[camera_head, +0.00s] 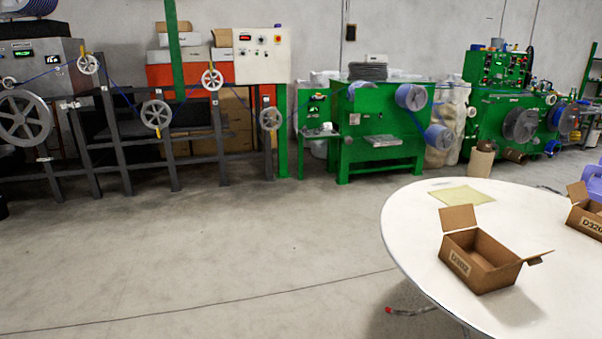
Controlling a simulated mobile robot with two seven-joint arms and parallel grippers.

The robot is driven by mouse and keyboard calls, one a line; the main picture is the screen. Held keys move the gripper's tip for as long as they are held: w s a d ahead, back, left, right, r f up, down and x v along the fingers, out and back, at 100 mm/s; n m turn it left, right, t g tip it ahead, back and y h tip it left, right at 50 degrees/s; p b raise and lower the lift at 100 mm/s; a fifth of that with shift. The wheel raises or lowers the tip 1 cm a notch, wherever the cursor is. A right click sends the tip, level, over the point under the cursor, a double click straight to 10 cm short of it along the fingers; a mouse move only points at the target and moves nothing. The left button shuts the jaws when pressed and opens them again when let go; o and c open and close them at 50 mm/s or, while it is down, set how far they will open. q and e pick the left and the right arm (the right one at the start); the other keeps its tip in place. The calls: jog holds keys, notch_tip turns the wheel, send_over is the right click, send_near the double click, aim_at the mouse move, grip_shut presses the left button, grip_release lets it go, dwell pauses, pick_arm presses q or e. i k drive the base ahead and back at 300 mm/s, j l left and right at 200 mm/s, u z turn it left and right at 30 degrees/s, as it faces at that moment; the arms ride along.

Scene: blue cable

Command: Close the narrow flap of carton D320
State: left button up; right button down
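Carton D320 (583,222) stands on the round white table (415,215) at the right edge of the view and is cut off by it. Its printed label faces me, and a flap (577,194) sticks up at its left end. A second brown carton (487,277) stands open nearer to me; its label is hard to read but looks different. One of its flaps (458,218) stands up at the back left, and another (538,257) juts out to the right. Neither of my grippers is in view.
A flat yellowish sheet (462,195) lies on the table behind the nearer carton. A red-tipped foot (391,311) shows on the floor by the table's edge. Green machines (380,125) and dark frames with reels stand along the wall. The floor at left is clear.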

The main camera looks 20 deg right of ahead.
aim_at(578, 192)
jog(key=i+z, duration=0.1)
jog(key=i, duration=0.6)
jog(key=i+j+z, duration=0.1)
jog(key=i, duration=0.6)
jog(key=i+z, duration=0.35)
jog(key=i+j+z, duration=0.1)
jog(key=i+z, duration=0.3)
jog(key=i, duration=0.15)
jog(key=i+j+z, duration=0.35)
jog(key=i+l, duration=0.1)
